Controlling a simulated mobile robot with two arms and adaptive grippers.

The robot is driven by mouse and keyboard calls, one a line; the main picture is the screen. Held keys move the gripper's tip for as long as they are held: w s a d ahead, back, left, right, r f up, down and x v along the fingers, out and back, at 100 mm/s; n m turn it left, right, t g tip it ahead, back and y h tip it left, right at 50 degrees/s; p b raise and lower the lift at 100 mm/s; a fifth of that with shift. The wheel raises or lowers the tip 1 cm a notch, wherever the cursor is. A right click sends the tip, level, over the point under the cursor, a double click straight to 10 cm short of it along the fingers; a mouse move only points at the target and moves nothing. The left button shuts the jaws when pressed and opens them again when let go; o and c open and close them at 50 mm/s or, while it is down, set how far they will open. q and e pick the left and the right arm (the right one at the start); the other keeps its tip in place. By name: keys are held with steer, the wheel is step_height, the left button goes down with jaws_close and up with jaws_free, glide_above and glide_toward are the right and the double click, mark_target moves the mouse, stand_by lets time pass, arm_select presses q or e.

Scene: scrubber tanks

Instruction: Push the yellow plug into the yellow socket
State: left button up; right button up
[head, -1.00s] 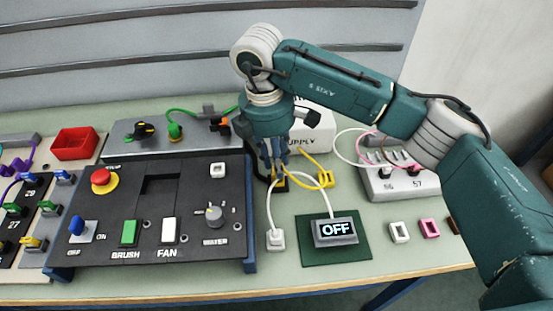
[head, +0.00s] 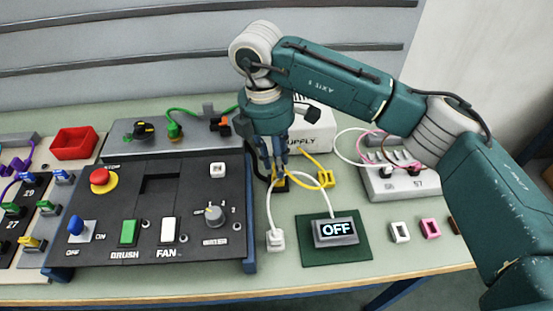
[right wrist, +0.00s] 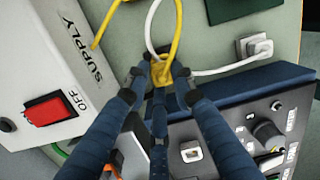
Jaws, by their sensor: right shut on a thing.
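My right gripper (head: 279,172) points down just right of the black control panel. In the right wrist view its fingers (right wrist: 160,75) are closed on the yellow plug (right wrist: 161,72), whose yellow cable loops away upward. More yellow shows directly under the fingertips, where the yellow socket seems to be (right wrist: 168,101). In the head view a little yellow and black shows at the same place below the fingers. The fingers hide most of plug and socket, so I cannot tell how deep the plug sits. My left gripper is not in view.
The black panel (head: 200,247) stands close on the left. The white supply box (head: 313,122) is behind. A white cable loops beside the gripper to a white plug (head: 276,240). A display reading OFF (head: 336,231) lies on a green mat (head: 358,252). White and pink frames lie to the right.

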steer(key=shift+f, duration=0.15)
steer(key=shift+f+b, duration=0.8)
steer(key=shift+f, duration=0.1)
steer(key=o, duration=1.6)
steer(key=shift+c, duration=0.2)
steer(key=shift+r, duration=0.15)
steer(key=shift+r+p, duration=2.45)
steer(key=shift+r, duration=1.75)
